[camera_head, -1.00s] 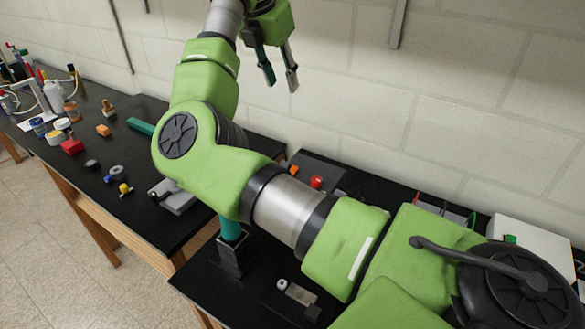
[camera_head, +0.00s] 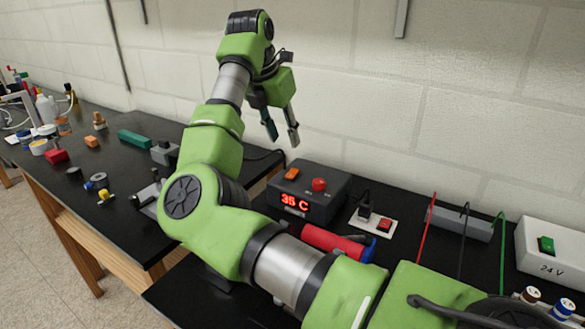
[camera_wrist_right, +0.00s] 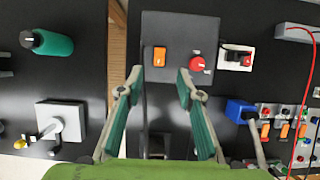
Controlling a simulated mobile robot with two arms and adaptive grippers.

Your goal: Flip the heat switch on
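A dark control box (camera_head: 330,213) stands on the black bench by the wall, with a red "35 C" display (camera_head: 295,202) on its front. On its top are an orange rocker switch (camera_head: 292,174) and a red knob (camera_head: 319,184). In the right wrist view the orange switch (camera_wrist_right: 159,57) and the red knob (camera_wrist_right: 197,63) lie just beyond the fingertips. My right gripper (camera_head: 281,135) is open and empty, raised above the box; its spread fingers (camera_wrist_right: 160,78) also show in the wrist view. My left gripper is not in view.
A power strip (camera_head: 373,226) with a red switch and a plug is right of the box. A red cylinder with a blue end (camera_head: 330,240) lies in front. A white 24 V supply (camera_head: 550,255) stands at right. A clamp and small parts are on the left bench.

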